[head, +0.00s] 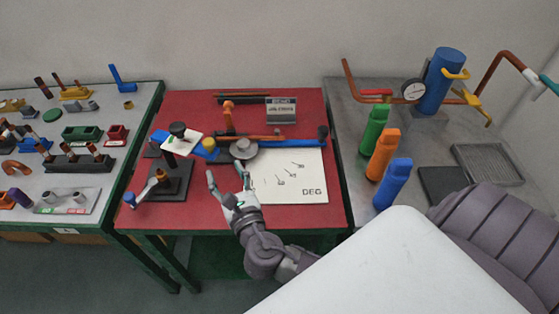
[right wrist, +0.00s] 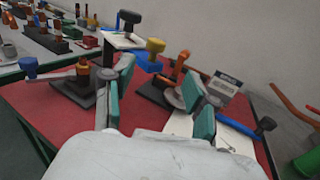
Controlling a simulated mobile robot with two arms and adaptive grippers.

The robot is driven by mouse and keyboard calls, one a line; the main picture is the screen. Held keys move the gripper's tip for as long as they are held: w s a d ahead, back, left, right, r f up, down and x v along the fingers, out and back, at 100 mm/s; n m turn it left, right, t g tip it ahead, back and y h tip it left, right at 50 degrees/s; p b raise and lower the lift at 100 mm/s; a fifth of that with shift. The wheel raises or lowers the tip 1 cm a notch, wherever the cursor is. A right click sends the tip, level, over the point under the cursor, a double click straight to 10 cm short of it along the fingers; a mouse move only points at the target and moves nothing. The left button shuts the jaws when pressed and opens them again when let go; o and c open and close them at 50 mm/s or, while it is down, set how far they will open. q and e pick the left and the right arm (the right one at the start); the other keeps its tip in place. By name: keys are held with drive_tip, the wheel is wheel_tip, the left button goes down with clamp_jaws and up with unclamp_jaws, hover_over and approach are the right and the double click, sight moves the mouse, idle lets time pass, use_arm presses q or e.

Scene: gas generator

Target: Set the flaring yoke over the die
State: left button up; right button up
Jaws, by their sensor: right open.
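My right gripper (head: 225,171) is open and empty, just above the red bench, left of the white sheet. In the right wrist view its two green-padded fingers (right wrist: 157,84) stand apart with nothing between them. To its left is a black stand (head: 172,180) with an orange-brown fitting (head: 158,177) and a blue knob (head: 130,199). A blue bar with a yellow cylinder (head: 209,145) lies by a white plate (head: 187,148) under a black knob. I cannot tell for certain which parts are the yoke and the die. My left gripper is not seen.
A bender with a grey disc (head: 244,150) and blue handle (head: 295,143) lies just beyond my gripper. A marked white sheet (head: 292,185) is to its right. Green, orange and blue bottles (head: 392,184) stand on the grey bench. The front red bench (head: 190,214) is clear.

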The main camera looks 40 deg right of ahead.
drive_tip(key=s+d+f+m+g, duration=0.2)
drive_tip(key=s+f+m+g, duration=0.1)
drive_tip(key=m, duration=0.3)
drive_tip(key=s+d+f+m+g, duration=0.2)
drive_tip(key=s+f+m+g, duration=0.1)
drive_tip(key=f+m, duration=0.2)
drive_tip(key=s+d+f+m+g+h, duration=0.1)
drive_tip(key=s+d+f+m+g, duration=0.1)
drive_tip(key=m, duration=0.6)
drive_tip(key=shift+s+d+f+g, duration=0.2)
drive_tip(key=shift+s+d+f, duration=0.05)
drive_tip(key=shift+s+f, duration=0.25)
drive_tip(key=shift+s+d+f+g, duration=0.2)
drive_tip(key=shift+s+d+f, duration=0.05)
drive_tip(key=shift+s+f, duration=0.2)
drive_tip(key=shift+s+f+m+g, duration=0.3)
drive_tip(key=shift+s+m, duration=0.1)
drive_tip(key=shift+m, duration=0.4)
